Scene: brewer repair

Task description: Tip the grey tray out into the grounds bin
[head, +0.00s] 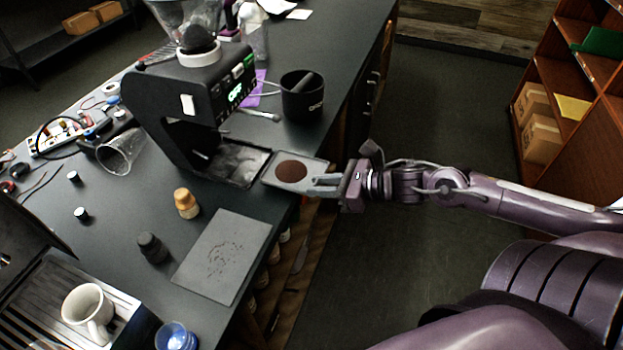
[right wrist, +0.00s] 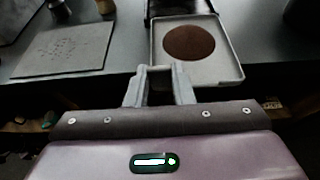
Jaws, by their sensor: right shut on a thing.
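The grey tray (head: 312,166) is a shallow square tray with a round patch of brown grounds in its middle. My right gripper (head: 325,182) is shut on its near edge and holds it about level at the table's right edge, just outside the grinder's base. In the right wrist view the tray (right wrist: 228,72) lies beyond the fingers of my right gripper (right wrist: 160,75). The grounds bin (head: 303,101) appears to be the black cylinder on the table behind the tray, with a dark bar across its top. My left gripper is not in view.
The black grinder (head: 190,95) stands left of the tray. A grey mat (head: 225,256) with dark specks lies nearer, beside a wooden-topped tamper (head: 186,203) and a dark bottle (head: 152,248). A brush (head: 260,115) lies left of the bin. Open floor is right of the table.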

